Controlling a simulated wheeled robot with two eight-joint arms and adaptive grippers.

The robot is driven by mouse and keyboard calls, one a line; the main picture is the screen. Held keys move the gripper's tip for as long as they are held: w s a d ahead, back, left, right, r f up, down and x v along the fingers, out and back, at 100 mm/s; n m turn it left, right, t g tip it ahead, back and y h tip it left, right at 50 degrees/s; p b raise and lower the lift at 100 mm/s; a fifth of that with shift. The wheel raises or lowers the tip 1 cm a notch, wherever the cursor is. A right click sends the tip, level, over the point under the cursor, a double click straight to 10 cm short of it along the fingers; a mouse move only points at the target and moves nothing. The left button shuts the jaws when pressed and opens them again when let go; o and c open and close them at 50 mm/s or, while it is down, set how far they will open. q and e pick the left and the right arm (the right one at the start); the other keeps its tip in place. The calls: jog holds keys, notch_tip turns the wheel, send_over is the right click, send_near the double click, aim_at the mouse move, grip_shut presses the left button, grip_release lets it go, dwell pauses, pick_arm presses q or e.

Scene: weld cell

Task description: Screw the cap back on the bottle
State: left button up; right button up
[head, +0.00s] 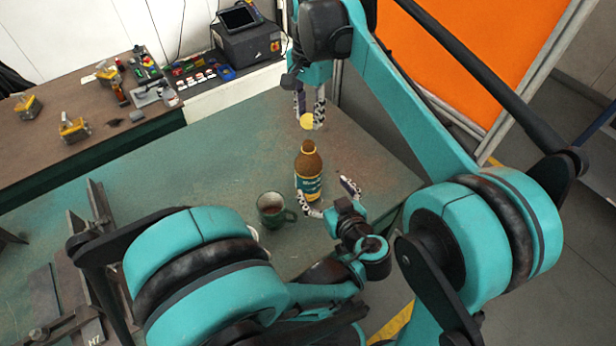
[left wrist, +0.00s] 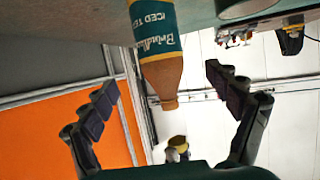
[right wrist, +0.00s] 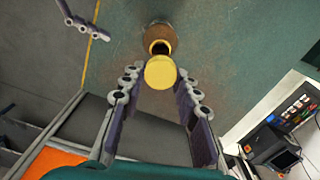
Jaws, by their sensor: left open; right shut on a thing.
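A brown iced tea bottle (head: 308,172) with a teal label stands upright and uncapped on the green table. In the left wrist view the bottle (left wrist: 161,60) appears upside down between the fingers, apart from them. My left gripper (head: 328,198) is open beside the bottle's lower part, its fingers not closed on it. My right gripper (head: 309,108) is shut on the yellow cap (head: 307,121), above and behind the bottle's neck. In the right wrist view the cap (right wrist: 160,72) sits at the fingertips, with the open bottle mouth (right wrist: 159,46) just beyond it.
A dark mug (head: 273,208) stands on the table (head: 150,165) left of the bottle. Metal fixtures (head: 100,215) lie at the table's left. A brown bench (head: 60,165) with tools and a dark device (head: 245,40) are at the back. The table's middle left is clear.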

aim_at(308, 169)
pick_arm(q)
jog(key=x, duration=1.2)
jog(key=c, duration=1.8)
jog(key=shift+s, duration=0.1)
pick_arm(e)
jog(key=shift+w+f, duration=0.15)
jog(key=shift+f, duration=2.35)
jog(key=shift+f, duration=0.9)
jog(key=shift+f, duration=0.55)
